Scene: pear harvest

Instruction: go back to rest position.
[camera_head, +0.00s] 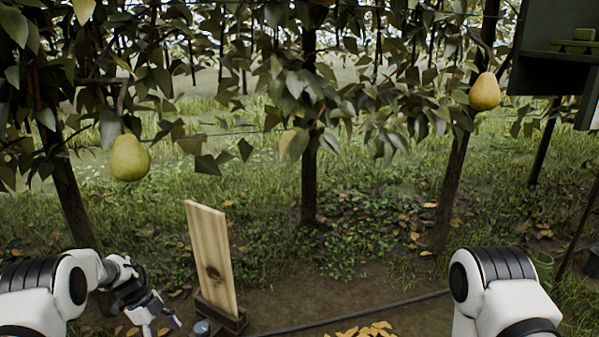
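My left gripper (158,318) is low at the left of the head view, black and grey, pointing down and to the right. Its fingers look apart, and nothing shows between them. It is left of the wooden board and well below the pears. My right arm comes in at the lower right, but its gripper is outside the picture. One pear (130,158) hangs from the branches at the left. Another pear (485,92) hangs at the upper right.
An upright wooden board (212,258) stands in a dark base (222,318) just right of my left gripper. A dark box-like structure (550,60) is at the upper right. A dark hose (350,318) crosses the ground. Trunks (309,150) stand behind.

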